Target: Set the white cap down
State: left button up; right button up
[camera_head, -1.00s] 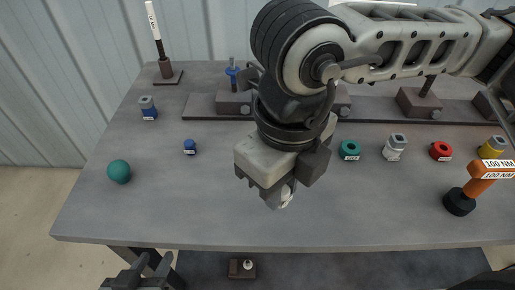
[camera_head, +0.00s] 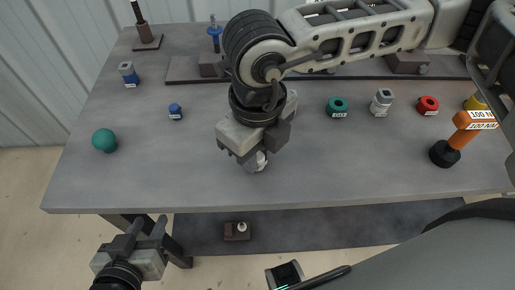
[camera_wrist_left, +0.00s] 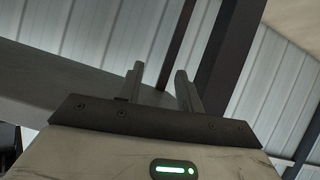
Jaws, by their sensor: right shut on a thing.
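The white cap (camera_head: 257,162) shows as a small pale piece at the jaws of my right gripper (camera_head: 255,160). My right gripper is shut on it and points down over the front middle of the grey table (camera_head: 330,180). The jaws hide most of the cap, and I cannot tell whether it touches the table. My left gripper (camera_head: 149,228) is empty, below the table's front left edge. Its two fingers stand apart in the left wrist view (camera_wrist_left: 160,88).
A green ball (camera_head: 104,140) and small blue parts (camera_head: 176,111) lie left. A green ring (camera_head: 337,107), a grey-white part (camera_head: 381,102), a red ring (camera_head: 427,105) and an orange-handled tool (camera_head: 462,135) stand right. A lower shelf holds a small block (camera_head: 236,231).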

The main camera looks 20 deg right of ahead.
jog(key=o, duration=0.9)
jog(key=shift+f, duration=0.1)
jog(key=shift+r+p, duration=0.45)
jog(key=shift+r, duration=0.1)
notch_tip(320, 180, up, 11)
jog(key=shift+r+p, duration=0.2)
jog(key=shift+p, duration=0.1)
